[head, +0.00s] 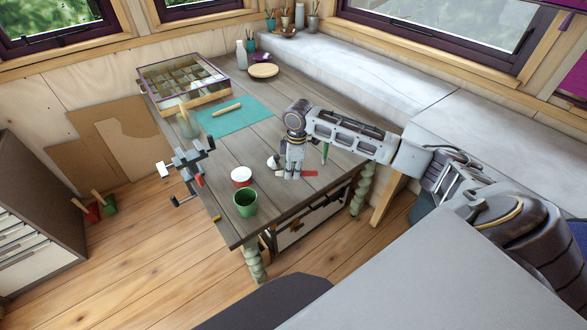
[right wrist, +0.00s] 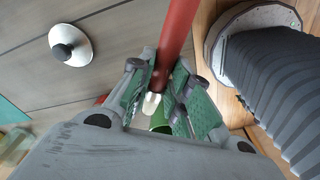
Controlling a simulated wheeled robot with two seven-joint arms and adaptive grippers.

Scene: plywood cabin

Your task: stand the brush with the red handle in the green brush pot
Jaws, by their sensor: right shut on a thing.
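My right gripper (head: 294,174) is over the front right part of the table, shut on the brush with the red handle (head: 310,174). In the right wrist view, the red handle (right wrist: 176,38) runs up out of the jaws (right wrist: 160,98), with a pale metal ferrule (right wrist: 151,104) between the green-padded fingers. The bristles are not clear. In the head view the handle sticks out to the right, near level. The green brush pot (head: 246,204) stands upright near the table's front corner, left of and nearer than the gripper, apart from it. My left gripper is not in view.
A red tin with a white top (head: 241,176) stands behind the pot. A pale lid with a dark knob (right wrist: 70,45) lies near the gripper. A vice (head: 185,168) is on the left table edge. A teal mat (head: 228,117) and a glass-topped case (head: 183,80) are farther back.

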